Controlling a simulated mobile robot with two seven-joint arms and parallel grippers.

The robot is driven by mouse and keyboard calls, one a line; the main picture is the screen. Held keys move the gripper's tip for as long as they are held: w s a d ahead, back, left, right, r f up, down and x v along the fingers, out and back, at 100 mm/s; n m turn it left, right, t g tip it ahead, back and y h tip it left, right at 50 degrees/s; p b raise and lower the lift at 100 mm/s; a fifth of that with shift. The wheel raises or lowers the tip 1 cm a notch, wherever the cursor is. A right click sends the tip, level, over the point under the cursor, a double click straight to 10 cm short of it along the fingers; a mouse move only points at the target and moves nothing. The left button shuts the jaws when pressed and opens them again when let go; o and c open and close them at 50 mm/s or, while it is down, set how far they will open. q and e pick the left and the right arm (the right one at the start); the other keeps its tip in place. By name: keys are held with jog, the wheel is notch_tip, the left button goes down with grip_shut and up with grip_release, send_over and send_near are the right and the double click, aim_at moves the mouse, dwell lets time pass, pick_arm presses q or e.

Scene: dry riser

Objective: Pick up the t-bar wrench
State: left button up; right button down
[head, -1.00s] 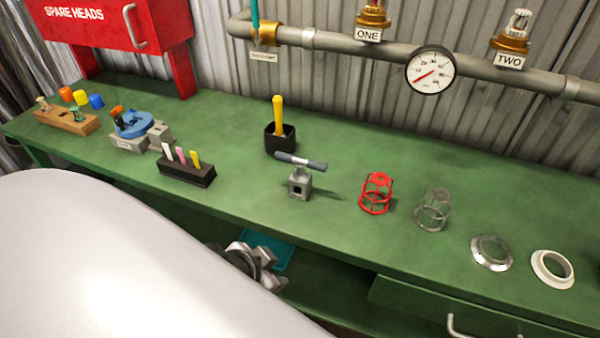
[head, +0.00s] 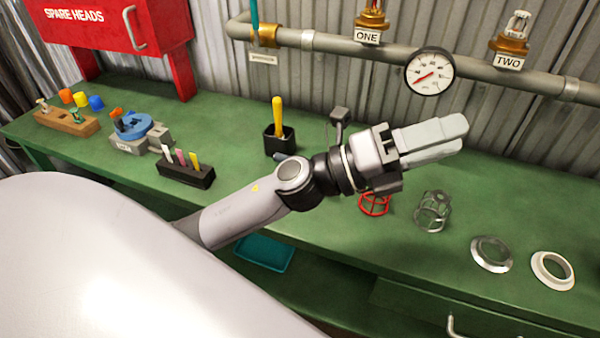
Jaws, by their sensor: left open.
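The t-bar wrench is mostly hidden behind my left arm; only the left end of its grey-blue handle (head: 280,157) shows, just in front of the black cup. Earlier it sat upright on a small grey block on the green bench, and that block is now hidden. My left gripper (head: 458,138) is above the bench, to the right of the wrench and well apart from it. Its fingers point right and are open, with nothing seen between them. My right gripper is not in view.
A black cup with a yellow-handled tool (head: 278,132) stands behind the wrench. A red cage (head: 374,204), partly covered, and a clear cage (head: 433,211) stand right of it, with two rings beyond. A black holder (head: 187,176) is left. A pipe with a gauge (head: 430,71) runs behind.

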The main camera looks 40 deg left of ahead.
pick_arm(q)
notch_tip(320, 180, down, 10)
jog(key=s+m+g+y, duration=0.1)
jog(key=m+g+y, duration=0.5)
jog(key=m+g, duration=0.8)
jog(key=w+a+m+y, duration=0.1)
jog(key=a+y, duration=0.3)
jog(key=a, duration=0.3)
jog(key=w+a+f+m+y, duration=0.1)
jog(key=a+y, duration=0.3)
jog(key=a, duration=0.3)
jog(key=w+a+f+m+t+y, duration=0.1)
jog(key=a+y, duration=0.3)
jog(key=a, duration=0.4)
jog(key=shift+w+a, duration=0.1)
jog(key=shift+w, duration=0.25)
jog(key=shift+a+f+y, duration=0.1)
jog(key=shift+a+y, duration=0.2)
jog(key=shift+a, duration=0.05)
jog(key=f, duration=0.3)
jog(key=f+p, duration=0.1)
jog(key=f, duration=0.2)
jog(key=shift+w+a+f, duration=0.15)
jog(key=shift+w+f, duration=0.05)
jog(key=shift+f, duration=0.2)
jog(key=shift+c, duration=0.3)
grip_shut()
